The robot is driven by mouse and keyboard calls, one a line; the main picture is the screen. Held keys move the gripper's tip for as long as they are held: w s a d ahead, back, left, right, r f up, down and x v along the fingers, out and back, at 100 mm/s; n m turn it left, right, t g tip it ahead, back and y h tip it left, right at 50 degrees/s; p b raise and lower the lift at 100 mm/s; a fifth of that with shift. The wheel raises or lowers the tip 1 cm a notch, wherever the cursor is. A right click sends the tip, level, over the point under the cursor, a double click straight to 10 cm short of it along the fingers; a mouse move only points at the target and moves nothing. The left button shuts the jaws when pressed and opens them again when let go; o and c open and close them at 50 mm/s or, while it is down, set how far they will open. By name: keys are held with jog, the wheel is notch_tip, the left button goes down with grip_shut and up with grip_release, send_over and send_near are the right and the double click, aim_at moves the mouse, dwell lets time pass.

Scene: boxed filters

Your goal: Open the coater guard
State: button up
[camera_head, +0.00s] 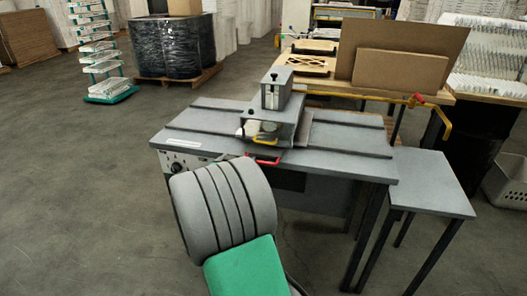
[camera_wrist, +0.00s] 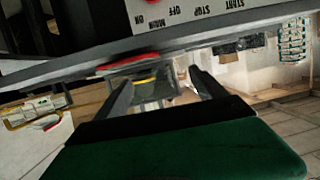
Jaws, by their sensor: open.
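The coater (camera_head: 285,115) is a grey boxy unit at the middle of a grey machine table. A red handle (camera_head: 263,160) is at its lower front, and a yellow bar (camera_head: 265,140) sits just above. A dark guard-like panel (camera_wrist: 150,72) is in the wrist view, with the red handle (camera_wrist: 130,64) at its edge and the yellow bar (camera_wrist: 145,80) near it. Whether the guard is open cannot be told. My gripper (camera_wrist: 160,80) is open and empty, its fingers pointing towards the handle, apparently apart from it. My own arm hides the gripper in the head view.
The machine table (camera_head: 350,168) has a control panel (camera_head: 180,165) at its left front. A lower side table (camera_head: 435,185) stands at right. A yellow rail (camera_head: 350,95) with a red end runs behind. A rack (camera_head: 100,55) and wrapped drums (camera_head: 172,45) stand at back left. The left floor is clear.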

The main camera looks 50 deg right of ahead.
aim_at(264, 143)
jog(key=shift+o, duration=1.1)
jog(key=s+d+h, duration=0.1)
jog(key=d, duration=0.1)
jog(key=s+d+h, duration=0.1)
jog(key=d, duration=0.2)
jog(key=s+d+h, duration=0.1)
jog(key=d, duration=0.1)
jog(key=shift+d+f+m+h, duration=0.15)
jog(key=shift+d+m+h, duration=0.25)
jog(key=shift+t, duration=0.3)
jog(key=p+x, duration=0.1)
jog(key=x, duration=0.6)
jog(key=shift+w+d, duration=0.1)
jog(key=shift+w, duration=0.1)
jog(key=shift+c, duration=0.2)
jog(key=c, duration=1.8)
